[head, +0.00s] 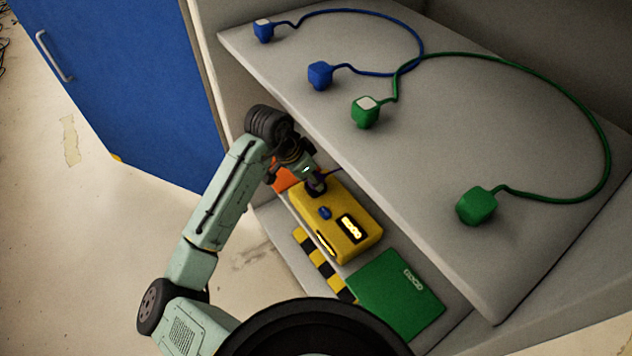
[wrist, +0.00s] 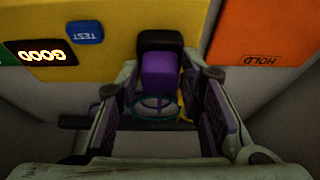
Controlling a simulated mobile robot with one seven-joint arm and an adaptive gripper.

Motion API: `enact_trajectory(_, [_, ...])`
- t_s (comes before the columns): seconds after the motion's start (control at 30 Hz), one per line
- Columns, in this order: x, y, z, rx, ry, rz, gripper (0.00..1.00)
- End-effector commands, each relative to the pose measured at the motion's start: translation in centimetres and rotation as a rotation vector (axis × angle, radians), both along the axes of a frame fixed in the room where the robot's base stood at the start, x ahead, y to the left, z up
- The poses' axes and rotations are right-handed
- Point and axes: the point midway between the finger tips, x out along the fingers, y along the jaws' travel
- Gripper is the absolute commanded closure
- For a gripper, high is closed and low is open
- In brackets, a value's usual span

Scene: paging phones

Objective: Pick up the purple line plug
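The purple line plug (wrist: 160,76) shows in the wrist view, between my gripper's fingers, against a black socket-like part (wrist: 160,41) at the edge of the yellow test box (wrist: 105,18). My gripper (wrist: 162,86) is open around the plug, with a visible gap on each side. In the head view my gripper (head: 315,184) is at the far left end of the yellow box (head: 352,238) and hides the plug.
An orange HOLD panel (wrist: 262,35) lies beside the yellow box, and a green panel (head: 398,296) at its other end. A grey shelf (head: 430,140) above carries blue plugs (head: 320,75) and green plugs (head: 476,206) on cords. A blue cabinet door (head: 125,85) stands left.

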Motion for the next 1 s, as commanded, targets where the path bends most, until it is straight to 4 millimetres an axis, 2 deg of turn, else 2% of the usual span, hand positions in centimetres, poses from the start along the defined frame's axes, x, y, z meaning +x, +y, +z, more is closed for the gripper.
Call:
enact_trajectory(0.5, [0.0,0.0,0.03,0.0,0.0,0.0,1.0])
enact_trajectory(0.87, [0.01,-0.03,0.37,-0.001,-0.001,-0.001,1.0])
enact_trajectory(1.0, [-0.24,0.29,0.2,-0.052,-0.031,0.003,1.0])
